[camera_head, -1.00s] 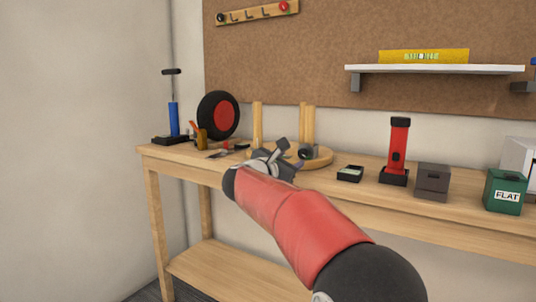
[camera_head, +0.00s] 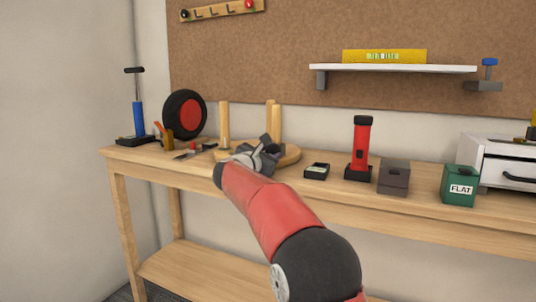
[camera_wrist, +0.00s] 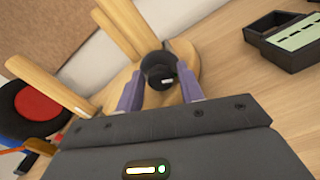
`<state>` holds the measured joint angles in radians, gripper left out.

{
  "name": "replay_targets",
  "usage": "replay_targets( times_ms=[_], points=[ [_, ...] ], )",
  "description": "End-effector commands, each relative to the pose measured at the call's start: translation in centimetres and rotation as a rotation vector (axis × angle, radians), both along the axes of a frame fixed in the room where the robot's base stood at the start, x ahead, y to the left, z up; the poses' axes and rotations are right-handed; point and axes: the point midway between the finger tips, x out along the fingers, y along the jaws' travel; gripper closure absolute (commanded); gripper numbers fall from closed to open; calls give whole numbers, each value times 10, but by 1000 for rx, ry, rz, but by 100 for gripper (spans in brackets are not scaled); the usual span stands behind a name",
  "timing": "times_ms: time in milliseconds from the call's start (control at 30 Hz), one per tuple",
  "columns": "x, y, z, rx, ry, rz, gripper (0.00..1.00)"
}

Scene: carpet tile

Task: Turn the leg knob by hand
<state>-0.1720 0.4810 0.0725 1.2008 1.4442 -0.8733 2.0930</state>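The leg knob (camera_wrist: 158,68) is a dark round knob with a small white mark, in the wrist view. It sits at the round wooden base (camera_wrist: 185,60), close to the wooden legs (camera_wrist: 122,25). In the head view the wooden base (camera_head: 290,160) with its upright legs (camera_head: 272,122) stands on the bench, and my gripper hides the knob there. My gripper (camera_wrist: 158,82) is open, with its purple-grey fingers on either side of the knob in the picture. I cannot tell whether they touch it. It also shows in the head view (camera_head: 268,148), at the base.
On the bench (camera_head: 225,180) a wheel (camera_head: 185,115) and blue pump (camera_head: 138,118) stand left. A shelf (camera_head: 390,69) hangs above.

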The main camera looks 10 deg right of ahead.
Motion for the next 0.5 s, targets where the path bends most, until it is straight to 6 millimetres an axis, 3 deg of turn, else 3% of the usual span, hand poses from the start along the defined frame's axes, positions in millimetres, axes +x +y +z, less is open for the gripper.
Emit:
replay_targets(
  times_ms=[33,233,500],
  points=[
    [0,0,0,0,0,0,69],
    [0,0,0,0,0,0,94],
    [0,0,0,-29,22,0,94]
  ],
)
